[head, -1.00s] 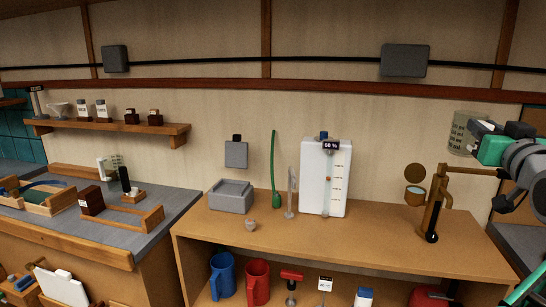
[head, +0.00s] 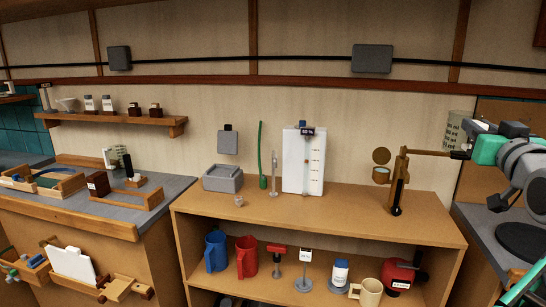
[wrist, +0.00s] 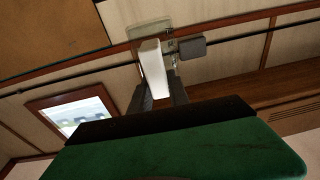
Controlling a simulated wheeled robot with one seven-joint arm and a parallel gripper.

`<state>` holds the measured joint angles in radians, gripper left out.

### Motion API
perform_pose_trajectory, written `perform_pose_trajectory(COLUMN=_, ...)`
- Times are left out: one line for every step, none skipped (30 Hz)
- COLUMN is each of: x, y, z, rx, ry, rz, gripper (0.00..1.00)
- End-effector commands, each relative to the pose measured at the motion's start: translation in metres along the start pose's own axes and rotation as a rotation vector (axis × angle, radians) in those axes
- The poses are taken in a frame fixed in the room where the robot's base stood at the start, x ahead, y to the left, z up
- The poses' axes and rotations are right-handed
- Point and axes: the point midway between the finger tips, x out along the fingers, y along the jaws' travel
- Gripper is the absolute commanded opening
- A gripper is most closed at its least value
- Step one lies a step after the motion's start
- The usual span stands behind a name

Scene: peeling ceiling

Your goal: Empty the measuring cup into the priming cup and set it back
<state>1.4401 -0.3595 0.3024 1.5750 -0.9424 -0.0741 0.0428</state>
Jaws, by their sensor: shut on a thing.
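The measuring cup (head: 459,131) is a see-through cup with dark markings. It is held up in the air at the right of the head view, roughly upright. My gripper (head: 482,127), green and grey, is shut on it from the right. In the wrist view a pale upright part (wrist: 153,68) shows between the fingers, probably the cup's handle. I cannot tell how full the cup is.
The pump's long arm (head: 428,152) reaches right, close below the measuring cup. A white tank (head: 304,165) marked 60 % and a grey box (head: 222,178) stand left on the wooden bench (head: 330,208). Mugs and tools fill the shelf below. The bench front is mostly clear.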

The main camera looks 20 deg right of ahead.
Motion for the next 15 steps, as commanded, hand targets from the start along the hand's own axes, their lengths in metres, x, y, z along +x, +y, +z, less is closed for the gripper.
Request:
perform_pose_trajectory(x=0.005, y=-0.006, z=0.007, rx=0.004, ry=-0.001, rz=-0.017, gripper=0.0)
perform_pose_trajectory(x=0.008, y=-0.011, z=0.011, rx=0.005, ry=-0.001, rz=-0.028, gripper=0.0)
perform_pose_trajectory(x=0.013, y=-0.017, z=0.017, rx=0.007, ry=-0.001, rz=-0.044, gripper=0.0)
perform_pose_trajectory(x=0.016, y=-0.022, z=0.021, rx=0.008, ry=0.0, rz=-0.055, gripper=0.0)
perform_pose_trajectory(x=0.019, y=-0.027, z=0.026, rx=0.009, ry=-0.001, rz=-0.068, gripper=0.0)
perform_pose_trajectory(x=0.024, y=-0.034, z=0.033, rx=0.011, ry=-0.001, rz=-0.083, gripper=0.0)
perform_pose_trajectory(x=0.027, y=-0.041, z=0.039, rx=0.013, ry=-0.001, rz=-0.096, gripper=0.0)
perform_pose_trajectory(x=0.03, y=-0.046, z=0.044, rx=0.014, ry=-0.001, rz=-0.108, gripper=0.0)
perform_pose_trajectory(x=0.035, y=-0.056, z=0.052, rx=0.016, ry=-0.001, rz=-0.126, gripper=0.0)
perform_pose_trajectory(x=0.038, y=-0.063, z=0.059, rx=0.017, ry=-0.001, rz=-0.139, gripper=0.0)
perform_pose_trajectory(x=0.041, y=-0.071, z=0.066, rx=0.02, ry=-0.002, rz=-0.153, gripper=0.0)
perform_pose_trajectory(x=0.046, y=-0.082, z=0.075, rx=0.021, ry=-0.001, rz=-0.173, gripper=0.0)
perform_pose_trajectory(x=0.049, y=-0.092, z=0.083, rx=0.024, ry=-0.002, rz=-0.188, gripper=0.0)
perform_pose_trajectory(x=0.052, y=-0.102, z=0.092, rx=0.025, ry=-0.003, rz=-0.203, gripper=0.0)
perform_pose_trajectory(x=0.055, y=-0.117, z=0.105, rx=0.028, ry=-0.003, rz=-0.224, gripper=0.0)
